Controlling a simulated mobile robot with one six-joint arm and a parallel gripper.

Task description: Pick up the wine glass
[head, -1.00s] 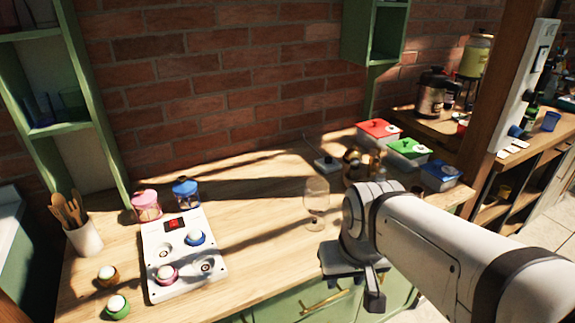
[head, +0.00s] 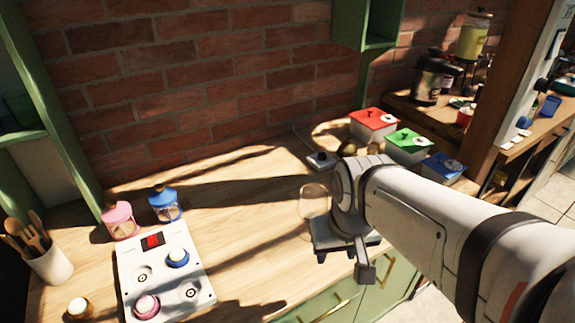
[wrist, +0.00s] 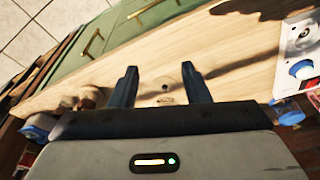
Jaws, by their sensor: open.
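The clear wine glass (head: 313,198) stands on the wooden counter, just left of my gripper (head: 342,262) in the head view. Its lower part is hidden behind the gripper there. In the wrist view, the glass (wrist: 165,98) shows faintly between the two dark fingers of my gripper (wrist: 159,70), close to the palm edge. My gripper is open, with a finger on either side of the glass in that view. I cannot tell whether the fingers touch it.
A white hob panel (head: 165,270) with pots stands at the left. Pink (head: 120,220) and blue (head: 165,205) lidded jars are behind it. Red (head: 374,125), green (head: 408,145) and blue (head: 443,167) lidded boxes stand at the right. The middle counter is mostly clear.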

